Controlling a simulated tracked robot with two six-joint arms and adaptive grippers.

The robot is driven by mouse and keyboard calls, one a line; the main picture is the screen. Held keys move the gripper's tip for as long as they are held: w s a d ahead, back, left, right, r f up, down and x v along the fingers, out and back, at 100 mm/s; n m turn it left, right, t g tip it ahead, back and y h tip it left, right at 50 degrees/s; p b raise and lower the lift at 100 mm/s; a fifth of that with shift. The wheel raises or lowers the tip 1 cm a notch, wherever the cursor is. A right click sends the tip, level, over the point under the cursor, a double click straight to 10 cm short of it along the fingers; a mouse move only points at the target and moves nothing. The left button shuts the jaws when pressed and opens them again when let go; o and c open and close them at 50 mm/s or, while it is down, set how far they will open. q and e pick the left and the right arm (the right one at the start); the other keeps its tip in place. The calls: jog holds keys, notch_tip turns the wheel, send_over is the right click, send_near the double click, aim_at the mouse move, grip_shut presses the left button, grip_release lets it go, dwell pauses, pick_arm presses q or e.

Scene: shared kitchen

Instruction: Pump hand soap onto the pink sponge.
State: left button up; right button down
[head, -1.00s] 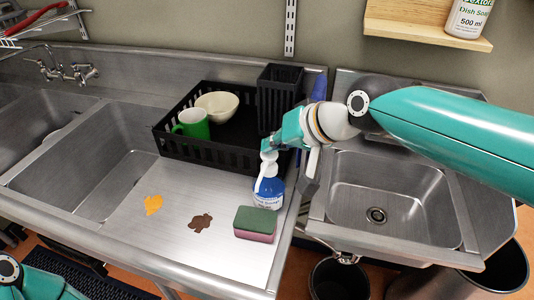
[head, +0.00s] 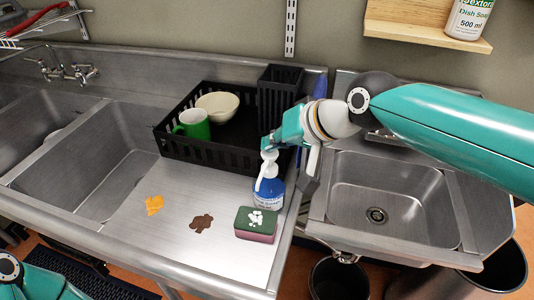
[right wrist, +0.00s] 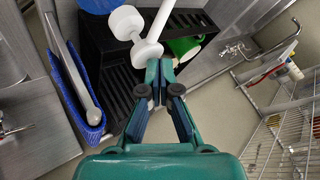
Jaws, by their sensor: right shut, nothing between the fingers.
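The pink sponge (head: 255,233) with a dark green top lies on the steel drainboard near its front right edge. White soap blobs (head: 256,218) sit on its green top. The blue hand soap bottle (head: 268,195) with a white pump stands upright just behind the sponge, its spout pointing toward the sponge. My right gripper (head: 271,143) is shut and empty, just above or at the pump head. In the right wrist view the shut fingers (right wrist: 158,85) are beside the white pump head (right wrist: 147,49); I cannot tell whether they touch. The left gripper is not in view.
A black rack (head: 175,149) with a green mug (head: 193,124) and a cream bowl (head: 217,106) stands behind the bottle. Orange (head: 154,204) and brown (head: 201,223) stains mark the drainboard.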

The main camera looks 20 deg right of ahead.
aim_at(273, 153)
jog(key=shift+r+p, duration=2.45)
jog(key=shift+r, duration=0.55)
